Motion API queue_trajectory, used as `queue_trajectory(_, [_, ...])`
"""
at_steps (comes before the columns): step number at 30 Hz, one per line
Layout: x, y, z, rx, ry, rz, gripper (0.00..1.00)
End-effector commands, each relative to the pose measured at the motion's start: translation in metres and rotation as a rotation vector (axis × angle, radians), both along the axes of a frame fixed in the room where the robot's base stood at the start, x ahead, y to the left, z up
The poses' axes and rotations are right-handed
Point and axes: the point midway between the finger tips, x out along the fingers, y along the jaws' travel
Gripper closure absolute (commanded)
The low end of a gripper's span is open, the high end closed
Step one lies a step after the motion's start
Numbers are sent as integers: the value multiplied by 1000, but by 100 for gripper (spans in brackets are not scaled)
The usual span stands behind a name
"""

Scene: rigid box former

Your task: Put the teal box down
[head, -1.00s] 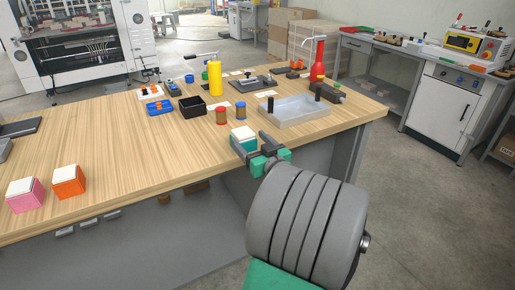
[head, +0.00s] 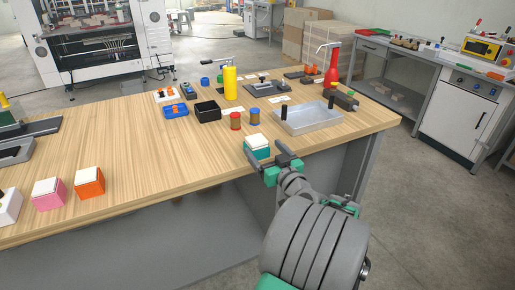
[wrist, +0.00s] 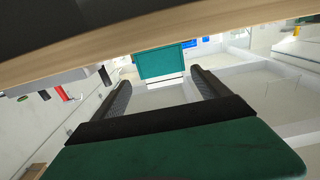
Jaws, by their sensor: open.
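The teal box (head: 257,148), with a white top, sits on the wooden table (head: 140,145) near its front edge in the head view. In the wrist view the teal box (wrist: 167,62) is ahead of the fingertips, roughly between their lines. My gripper (head: 267,157) is open at the table's front edge, just in front of the box. In the wrist view my gripper (wrist: 160,82) has its two dark fingers spread with an empty gap between them. The fingers look clear of the box there; the head view cannot settle how close they are.
An orange box (head: 90,182), a pink box (head: 49,194) and a white box (head: 8,206) stand at the front left. Two small jars (head: 236,121), a black bin (head: 207,111) and a grey tray (head: 306,118) stand behind the teal box. The table between is clear.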

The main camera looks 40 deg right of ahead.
Motion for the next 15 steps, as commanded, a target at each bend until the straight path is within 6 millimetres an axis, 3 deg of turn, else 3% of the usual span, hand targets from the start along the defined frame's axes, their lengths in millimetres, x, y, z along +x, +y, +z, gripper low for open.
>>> queue_trajectory(7, [43, -5, -2, 1, 1, 4, 15])
queue_trajectory(15, [50, -8, -2, 1, 1, -1, 15])
